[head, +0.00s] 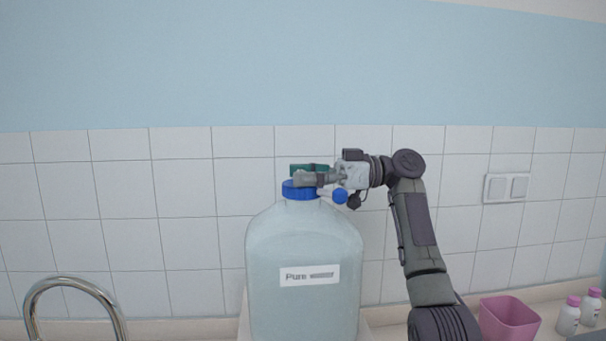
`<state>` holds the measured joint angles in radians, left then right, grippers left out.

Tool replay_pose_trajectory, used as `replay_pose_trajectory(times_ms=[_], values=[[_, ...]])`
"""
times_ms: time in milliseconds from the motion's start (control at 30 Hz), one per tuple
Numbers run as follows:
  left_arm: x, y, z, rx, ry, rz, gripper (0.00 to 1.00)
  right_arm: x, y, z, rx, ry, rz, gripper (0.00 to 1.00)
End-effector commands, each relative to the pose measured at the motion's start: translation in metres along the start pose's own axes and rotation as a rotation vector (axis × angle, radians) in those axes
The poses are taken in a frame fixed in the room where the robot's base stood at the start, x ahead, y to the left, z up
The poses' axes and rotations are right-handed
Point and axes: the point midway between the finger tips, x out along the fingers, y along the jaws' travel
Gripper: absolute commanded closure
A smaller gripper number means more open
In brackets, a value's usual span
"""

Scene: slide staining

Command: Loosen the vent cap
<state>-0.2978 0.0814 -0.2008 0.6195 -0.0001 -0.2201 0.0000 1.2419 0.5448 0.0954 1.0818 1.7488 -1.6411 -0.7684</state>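A large clear carboy (304,240) of pale blue liquid, with a label reading "Pure", stands upright in the middle of the head view. Its blue cap (291,190) sits on the neck at the top. My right gripper (304,176) comes in from the right at the cap, with its fingers over the cap's top. The fingers hide part of the cap, and I cannot tell whether they are closed on it. A small blue round part (340,196) shows just below the gripper, right of the neck. My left gripper is out of view.
A chrome faucet (74,283) curves up at the lower left. A pink bin (508,318) and two small bottles with pink caps (569,315) stand at the lower right. A tiled wall with a double switch (507,187) is behind.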

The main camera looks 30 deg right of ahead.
Motion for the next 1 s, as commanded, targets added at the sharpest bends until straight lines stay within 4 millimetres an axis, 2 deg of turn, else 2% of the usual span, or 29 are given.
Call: replay_pose_trajectory(times_ms=[33,100,467,567,900,1000], values=[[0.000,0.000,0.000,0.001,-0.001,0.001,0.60,0.000,0.000,0.000,0.000,0.000,0.000,0.20],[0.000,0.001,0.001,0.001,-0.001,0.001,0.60,0.000,0.000,0.000,0.000,0.001,0.001,0.12],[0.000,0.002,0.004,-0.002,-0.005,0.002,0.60,-0.004,0.001,-0.001,-0.001,0.002,0.004,0.12],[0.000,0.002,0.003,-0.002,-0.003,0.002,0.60,-0.016,0.001,-0.001,0.000,0.003,0.007,0.12],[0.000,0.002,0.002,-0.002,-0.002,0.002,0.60,-0.086,0.001,-0.001,0.000,0.003,0.006,0.12],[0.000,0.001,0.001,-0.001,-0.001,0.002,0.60,-0.102,0.001,-0.001,0.000,0.003,0.005,0.12]])
